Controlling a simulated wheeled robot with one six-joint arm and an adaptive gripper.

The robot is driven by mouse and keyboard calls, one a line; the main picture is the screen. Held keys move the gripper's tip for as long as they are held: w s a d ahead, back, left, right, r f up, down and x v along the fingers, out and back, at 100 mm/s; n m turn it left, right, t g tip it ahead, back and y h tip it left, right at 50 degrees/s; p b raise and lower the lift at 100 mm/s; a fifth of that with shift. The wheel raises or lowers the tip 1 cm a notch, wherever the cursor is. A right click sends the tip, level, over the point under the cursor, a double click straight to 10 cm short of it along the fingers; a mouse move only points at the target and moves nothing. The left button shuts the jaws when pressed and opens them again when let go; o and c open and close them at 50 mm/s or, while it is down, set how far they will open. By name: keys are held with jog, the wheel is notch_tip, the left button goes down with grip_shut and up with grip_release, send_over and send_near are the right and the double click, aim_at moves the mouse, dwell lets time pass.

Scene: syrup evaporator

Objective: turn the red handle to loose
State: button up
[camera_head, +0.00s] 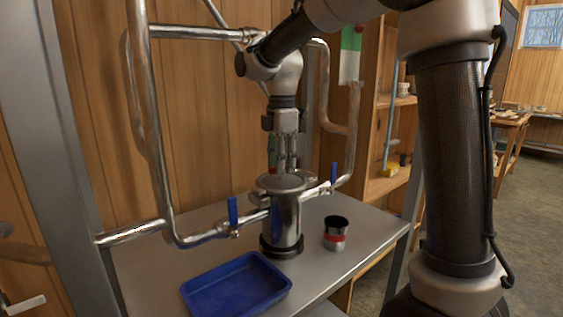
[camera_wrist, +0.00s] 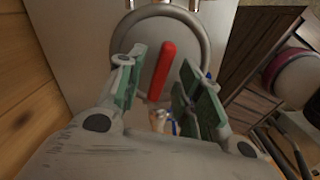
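The red handle (camera_wrist: 161,70) is a straight red bar on top of a round metal lid (camera_wrist: 190,40) in the wrist view. It lies slightly slanted, between the fingers of my gripper (camera_wrist: 155,78). My gripper is open, with a green-padded finger on each side of the bar and visible gaps. In the head view my gripper (camera_head: 283,165) points down just above the lid of the upright metal canister (camera_head: 284,222). Only a little red shows by the fingers there, and the handle is mostly hidden.
Pipes with blue valve levers (camera_head: 233,211) (camera_head: 334,176) join the canister on both sides. A blue tray (camera_head: 237,287) lies on the metal table (camera_head: 150,275) in front. Wooden shelves (camera_head: 385,183) stand behind.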

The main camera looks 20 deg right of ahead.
notch_tip(320, 180, up, 12)
dwell(0.4)
